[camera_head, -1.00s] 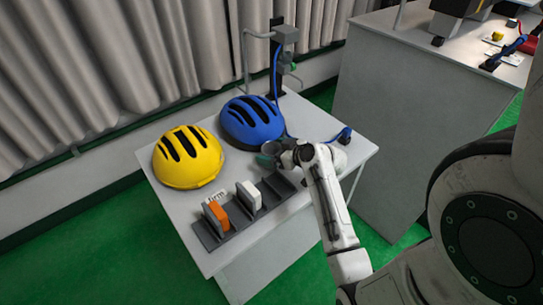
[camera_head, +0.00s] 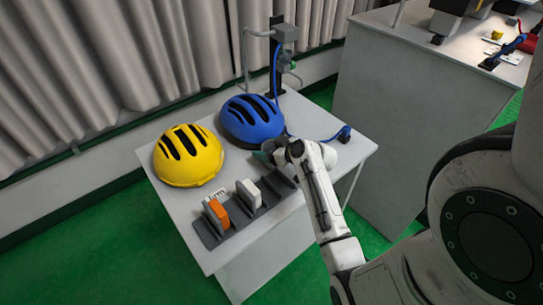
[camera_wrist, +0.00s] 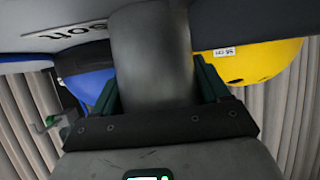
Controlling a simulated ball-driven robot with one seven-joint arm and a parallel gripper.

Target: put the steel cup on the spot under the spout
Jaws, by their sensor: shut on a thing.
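The steel cup (camera_wrist: 152,60) is a plain grey cylinder that fills the middle of the wrist view. My gripper (camera_wrist: 157,78) is shut on it, with a dark green finger on either side. In the head view my gripper (camera_head: 268,155) is over the table, just in front of the blue helmet; I cannot make out the cup there. A dark post with a grey box (camera_head: 285,34) and a bent grey pipe (camera_head: 256,34) stands at the table's back edge. I cannot tell which part is the spout, and I see no marked spot.
The blue helmet (camera_head: 250,122) and yellow helmet (camera_head: 187,157) are on the table (camera_head: 215,262). A dark rack (camera_head: 233,234) in front holds an orange block (camera_head: 217,213) and a white block (camera_head: 248,193). A blue cable end (camera_head: 345,134) lies at the right.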

